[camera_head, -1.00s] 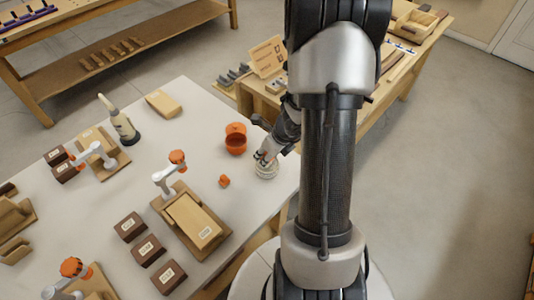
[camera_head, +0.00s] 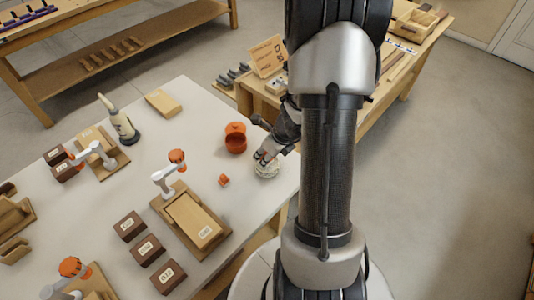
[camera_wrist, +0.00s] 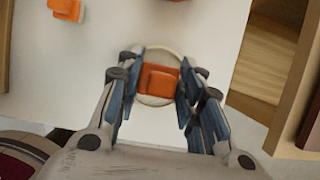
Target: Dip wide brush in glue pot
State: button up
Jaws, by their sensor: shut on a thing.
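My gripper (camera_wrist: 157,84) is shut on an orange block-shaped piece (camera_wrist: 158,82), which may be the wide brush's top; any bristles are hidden. The piece is over a pale round pot or dish (camera_wrist: 145,99), and I cannot tell whether it is inside or above it. In the head view my gripper (camera_head: 266,158) is at this pale round thing (camera_head: 267,171) near the table's right edge. An open orange pot (camera_head: 236,140) stands behind and left of it. I cannot tell which of these is the glue pot. A smaller orange piece (camera_head: 224,180) stands to the left, apart from my gripper.
A wooden fixture with an orange-knobbed clamp (camera_head: 177,157) stands left of my gripper. Several dark labelled blocks (camera_head: 146,249) lie at the front. A glue bottle (camera_head: 122,122) stands farther left. The white tabletop (camera_head: 195,130) is clear around the orange pot.

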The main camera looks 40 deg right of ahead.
dwell(0.3)
notch_tip(320, 180, up, 7)
jog(key=p, duration=0.6)
jog(key=shift+p, duration=0.4)
dwell(0.5)
